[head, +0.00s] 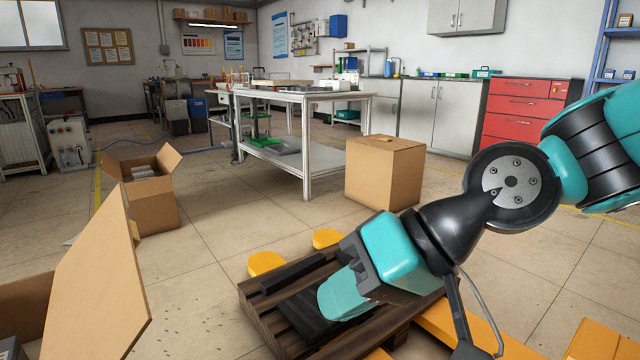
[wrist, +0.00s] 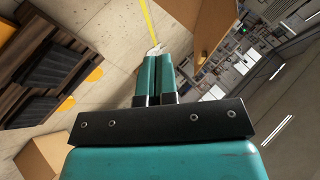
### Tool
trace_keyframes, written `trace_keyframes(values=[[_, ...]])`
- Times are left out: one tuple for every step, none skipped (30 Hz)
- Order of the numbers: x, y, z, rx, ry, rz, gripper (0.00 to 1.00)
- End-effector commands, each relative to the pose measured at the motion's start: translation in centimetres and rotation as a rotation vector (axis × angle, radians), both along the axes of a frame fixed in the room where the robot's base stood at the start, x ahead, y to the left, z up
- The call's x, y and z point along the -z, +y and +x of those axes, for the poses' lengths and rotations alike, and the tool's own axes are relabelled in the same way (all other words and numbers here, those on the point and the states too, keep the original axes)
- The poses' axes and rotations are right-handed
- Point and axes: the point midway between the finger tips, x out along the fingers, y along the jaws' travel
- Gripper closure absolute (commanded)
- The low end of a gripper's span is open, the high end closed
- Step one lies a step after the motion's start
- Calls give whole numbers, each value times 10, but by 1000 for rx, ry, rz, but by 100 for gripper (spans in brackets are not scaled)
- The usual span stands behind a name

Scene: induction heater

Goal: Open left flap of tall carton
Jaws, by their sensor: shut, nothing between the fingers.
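A near carton (head: 25,302) stands at the lower left of the head view, partly cut off by the frame; a large flap (head: 98,280) stands raised and tilted outward on its right side. Its left side is out of view. I cannot tell for sure which carton is the tall one. My gripper (head: 335,300) is over the wooden pallet, to the right of this carton and apart from it. In the wrist view my gripper (wrist: 156,58) has its teal fingers shut together and empty. A brown cardboard face (wrist: 214,30) lies ahead to their right.
The pallet (head: 262,322) with dark slats sits below my arm, with yellow pieces around it. A smaller open carton (head: 152,208) holds grey items. A closed carton (head: 383,180) stands before the white workbench (head: 328,152). Bare floor (head: 215,235) lies between the cartons.

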Motion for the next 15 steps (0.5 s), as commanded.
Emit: trace_keyframes(values=[[-14,-25,-12,-13,-23,-93,100],[-14,-39,-18,-25,-30,-150,100],[-14,-56,-27,-38,-34,-218,100],[-14,-69,-34,-47,-34,-267,100],[-15,-81,-41,-58,-32,-313,100],[-16,-97,-50,-70,-24,-369,100],[-17,-109,-57,-77,-19,-410,100],[-18,-120,-64,-85,-9,-449,100],[-20,-134,-74,-96,5,-497,100],[-29,-133,-73,-100,6,-497,100],[-37,-131,-72,-101,7,-493,100],[-46,-131,-72,-102,7,-492,100],[-53,-131,-72,-102,7,-492,100],[-61,-131,-71,-101,7,-490,100],[-71,-130,-71,-101,8,-490,100]])
